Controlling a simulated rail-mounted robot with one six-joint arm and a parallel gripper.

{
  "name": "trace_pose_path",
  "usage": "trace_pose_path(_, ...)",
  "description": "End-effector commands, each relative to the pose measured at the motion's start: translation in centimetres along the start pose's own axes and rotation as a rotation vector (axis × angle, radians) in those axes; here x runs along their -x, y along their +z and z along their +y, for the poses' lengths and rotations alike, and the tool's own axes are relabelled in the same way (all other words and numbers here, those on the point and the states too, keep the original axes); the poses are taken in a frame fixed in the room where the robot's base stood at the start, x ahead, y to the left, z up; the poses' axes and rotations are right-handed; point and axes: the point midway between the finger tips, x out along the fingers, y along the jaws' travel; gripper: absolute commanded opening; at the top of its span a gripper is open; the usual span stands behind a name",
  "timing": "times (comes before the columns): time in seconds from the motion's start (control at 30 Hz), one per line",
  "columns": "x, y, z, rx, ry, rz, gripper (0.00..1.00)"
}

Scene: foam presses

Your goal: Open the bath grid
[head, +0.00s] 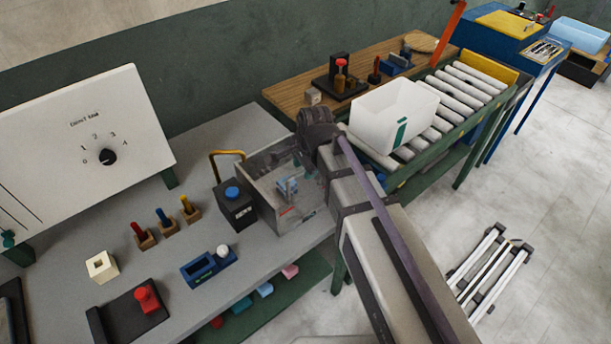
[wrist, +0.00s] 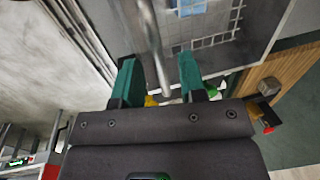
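The bath is a clear-walled grey tank (head: 290,222) on the bench in the head view, with a small blue piece (head: 288,185) inside. In the wrist view, a pale grid (wrist: 215,40) shows in the tank, with a light blue patch (wrist: 190,8) at the top. My gripper (wrist: 158,80) has two green fingers spread apart. A grey metal bar (wrist: 150,45) runs down the picture between them, with gaps visible on both sides. I cannot tell whether the bar touches a finger. In the head view my wrist is over the tank's far right corner and the fingers are hidden.
A black box with a blue button (head: 232,193) and a yellow hooped handle (head: 226,155) stand left of the tank. A white bin (head: 385,115) sits on the roller conveyor (head: 460,90) at right. A dial panel (head: 90,150) stands at left. Small blocks occupy the front bench.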

Motion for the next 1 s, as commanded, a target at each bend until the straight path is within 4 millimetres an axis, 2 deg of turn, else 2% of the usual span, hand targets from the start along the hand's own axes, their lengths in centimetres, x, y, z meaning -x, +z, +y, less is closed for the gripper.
trace_pose_path(0.17, 0.18, 0.01, -0.04, 0.0, 0.0, 0.0, 0.38)
trace_pose_path(0.57, 0.18, 0.01, -0.03, 0.0, 0.0, 0.0, 0.01)
trace_pose_path(1.0, 0.24, -0.07, -0.06, -0.001, 0.002, 0.0, 0.0)
